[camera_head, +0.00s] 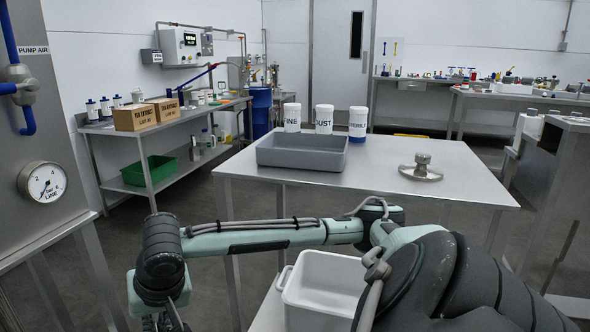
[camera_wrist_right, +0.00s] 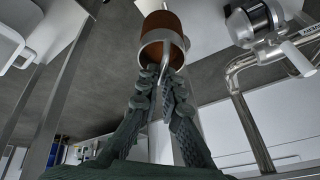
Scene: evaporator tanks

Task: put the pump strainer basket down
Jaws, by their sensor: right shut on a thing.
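The pump strainer basket (camera_wrist_right: 161,24) shows in the right wrist view as a reddish-brown cylinder with a shiny metal rim and a thin bail handle. My right gripper (camera_wrist_right: 163,76) is shut on the handle, at the rim end, and the basket sits beyond the fingertips. In the head view my right arm reaches across to the left, and its wrist hangs down at the bottom left edge. The basket cannot be made out there. My left gripper is not in view.
A steel table (camera_head: 380,185) holds a grey tray (camera_head: 303,163), several labelled white jars and a metal lid (camera_head: 421,172). A white bin (camera_head: 318,300) stands in front, beneath my arm. A panel with a gauge (camera_head: 44,182) is at left. The table's middle is clear.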

